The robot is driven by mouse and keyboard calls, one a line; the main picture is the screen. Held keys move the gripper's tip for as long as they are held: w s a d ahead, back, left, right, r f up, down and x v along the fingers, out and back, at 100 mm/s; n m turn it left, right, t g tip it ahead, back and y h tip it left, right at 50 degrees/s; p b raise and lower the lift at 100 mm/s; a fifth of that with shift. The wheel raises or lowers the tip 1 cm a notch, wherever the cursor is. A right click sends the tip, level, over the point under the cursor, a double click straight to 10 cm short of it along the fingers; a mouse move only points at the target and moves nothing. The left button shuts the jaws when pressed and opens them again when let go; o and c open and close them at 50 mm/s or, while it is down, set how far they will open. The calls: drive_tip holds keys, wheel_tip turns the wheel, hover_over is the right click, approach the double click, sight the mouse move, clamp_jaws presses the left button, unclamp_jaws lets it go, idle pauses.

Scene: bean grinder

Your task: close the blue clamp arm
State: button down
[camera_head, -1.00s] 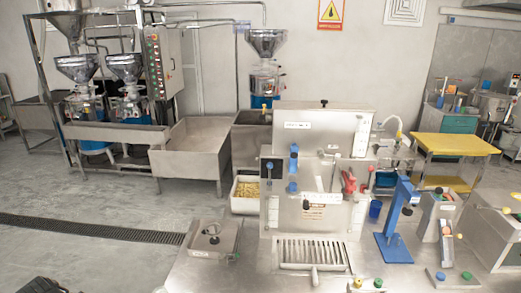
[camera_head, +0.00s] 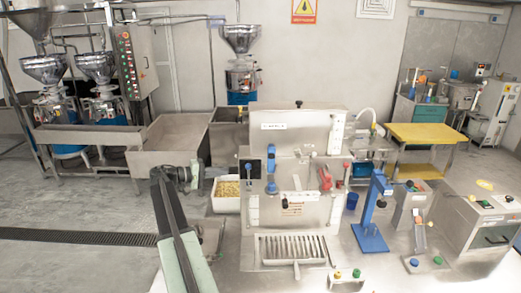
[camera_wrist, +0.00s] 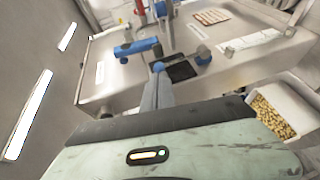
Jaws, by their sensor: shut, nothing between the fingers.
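The blue clamp arm (camera_head: 271,164) is an upright blue piece on the left part of the steel machine's front panel (camera_head: 312,222). In the wrist view the blue clamp arm (camera_wrist: 137,47) lies sideways, with a round blue knob (camera_wrist: 202,55) near it. A black plate (camera_wrist: 182,70) with a smaller blue knob (camera_wrist: 158,66) sits beside it, nearer to me. My gripper (camera_wrist: 158,82) is shut and empty, its grey fingers pointing toward that smaller knob. Whether they touch it cannot be told. In the head view my arm reaches up at the left of the machine.
A bin of yellow beans (camera_head: 227,189) stands left of the machine, close to my arm. A red clamp (camera_head: 325,178) is on the panel's right side. A blue stand (camera_head: 370,236) and a boxy device (camera_head: 480,235) are on the steel table to the right.

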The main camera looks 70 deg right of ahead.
sight(261, 152)
drive_tip(key=s+d+r+g, duration=0.1)
drive_tip(key=s+d, duration=0.3)
drive_tip(key=s+d+r+m+g, duration=0.1)
drive_tip(key=s+d+r, duration=0.1)
drive_tip(key=s+d, duration=0.2)
drive_tip(key=s+d+r, duration=0.2)
drive_tip(key=s+d, duration=0.1)
drive_tip(key=s, duration=0.1)
drive_tip(key=shift+s+d+r+g, duration=0.1)
drive_tip(key=shift+s+d+g, duration=0.2)
drive_tip(key=shift+d+g, duration=0.1)
